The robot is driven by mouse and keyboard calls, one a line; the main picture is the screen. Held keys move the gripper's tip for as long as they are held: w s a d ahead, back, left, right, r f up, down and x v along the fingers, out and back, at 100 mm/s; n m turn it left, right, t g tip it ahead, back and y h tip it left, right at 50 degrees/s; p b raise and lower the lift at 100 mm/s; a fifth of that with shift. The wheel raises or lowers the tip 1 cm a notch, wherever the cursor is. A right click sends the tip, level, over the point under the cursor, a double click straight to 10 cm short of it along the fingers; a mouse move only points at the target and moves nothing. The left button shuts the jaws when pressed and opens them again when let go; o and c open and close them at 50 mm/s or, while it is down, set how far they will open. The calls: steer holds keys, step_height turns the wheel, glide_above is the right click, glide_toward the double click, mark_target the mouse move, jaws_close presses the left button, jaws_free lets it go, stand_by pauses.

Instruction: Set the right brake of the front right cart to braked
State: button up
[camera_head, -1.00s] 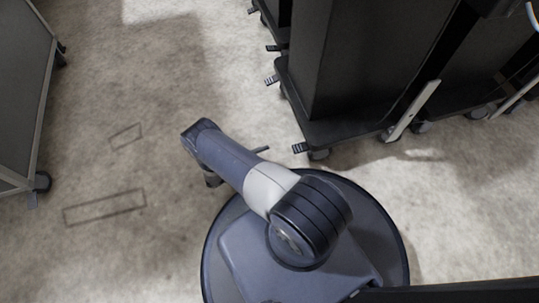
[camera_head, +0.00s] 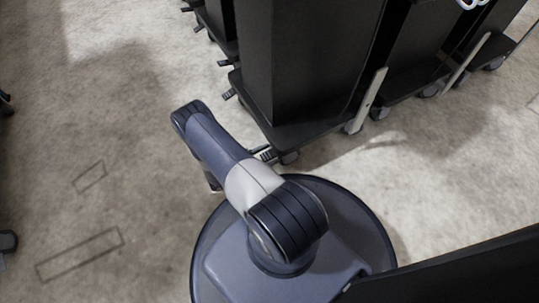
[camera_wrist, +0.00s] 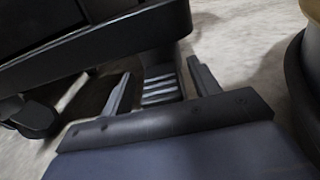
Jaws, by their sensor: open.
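The front right cart (camera_head: 320,60) is a tall black cabinet on a low black base with castors, just beyond my base in the head view. One ridged brake pedal (camera_head: 227,94) sticks out at its left corner. Another, the right brake (camera_head: 266,154), sticks out at its near corner, partly covered by my arm. In the wrist view a dark pedal with pale ridges (camera_wrist: 160,88) lies between the two spread fingers of my gripper (camera_wrist: 159,70), below the cart's base edge (camera_wrist: 120,42). The gripper is open. I cannot tell whether the fingers touch the pedal.
More black carts stand behind (camera_head: 212,25) and to the right (camera_head: 420,45), with light upright bars between them. A castor (camera_wrist: 36,118) sits left of my gripper in the wrist view. The floor (camera_head: 120,130) on the left is mostly clear. A dark panel (camera_head: 460,275) is at lower right.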

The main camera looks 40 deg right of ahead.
steer(key=shift+s+d, duration=0.15)
steer(key=shift+d, duration=0.35)
steer(key=shift+c, duration=0.6)
